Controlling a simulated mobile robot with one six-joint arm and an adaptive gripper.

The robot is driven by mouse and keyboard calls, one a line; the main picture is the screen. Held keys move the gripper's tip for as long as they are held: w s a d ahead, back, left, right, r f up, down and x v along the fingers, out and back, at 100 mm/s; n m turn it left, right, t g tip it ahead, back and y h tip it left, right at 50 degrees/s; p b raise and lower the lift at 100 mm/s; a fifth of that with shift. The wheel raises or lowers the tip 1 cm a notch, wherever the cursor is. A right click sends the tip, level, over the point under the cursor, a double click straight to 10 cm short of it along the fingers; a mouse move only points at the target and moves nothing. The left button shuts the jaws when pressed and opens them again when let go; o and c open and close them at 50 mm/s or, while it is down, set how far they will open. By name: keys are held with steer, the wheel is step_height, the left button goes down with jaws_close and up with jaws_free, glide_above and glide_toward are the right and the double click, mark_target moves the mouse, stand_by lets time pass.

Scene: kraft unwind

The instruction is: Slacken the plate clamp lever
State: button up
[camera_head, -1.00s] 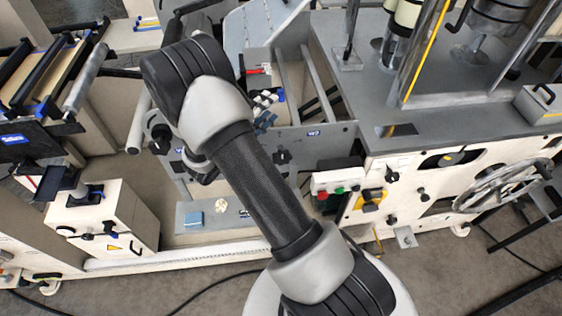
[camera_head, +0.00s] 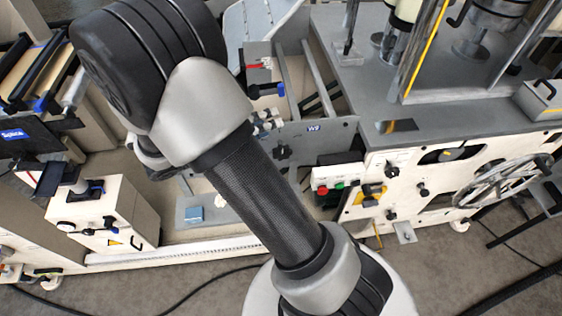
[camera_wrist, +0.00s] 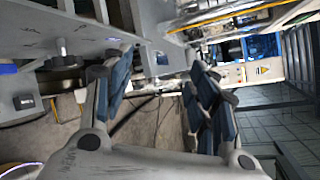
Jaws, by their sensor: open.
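My gripper (camera_wrist: 160,78) is open and empty in the wrist view, its two blue-padded fingers spread wide apart. In the head view my arm's links hide it. I cannot tell for sure which part is the plate clamp lever. A black star-shaped knob (camera_head: 282,152) sits on the front of a grey side plate (camera_head: 338,134) in the head view. In the wrist view a dark knob on a stem (camera_wrist: 62,50) stands by a grey panel (camera_wrist: 30,95), left of my fingers and apart from them. No lever shows between my fingers.
A control box (camera_head: 337,178) with red and green buttons sits right of the plate. A spoked handwheel (camera_head: 505,185) is at the far right. A cream box (camera_head: 105,215) with knobs stands at left. Cables cross the floor.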

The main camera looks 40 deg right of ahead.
steer(key=s+a+m+y+b, duration=0.1)
steer(key=s+a+m+y, duration=0.1)
steer(key=s+m+y, duration=0.2)
steer(key=s+a+r+m+g+y+b, duration=0.1)
steer(key=s+a+m+y+b, duration=0.1)
steer(key=s+m, duration=0.6)
steer(key=shift+a+r+m+y, duration=0.15)
steer(key=shift+r+m+y, duration=0.15)
steer(key=shift+m+y, duration=0.9)
steer(key=shift+m+h, duration=0.3)
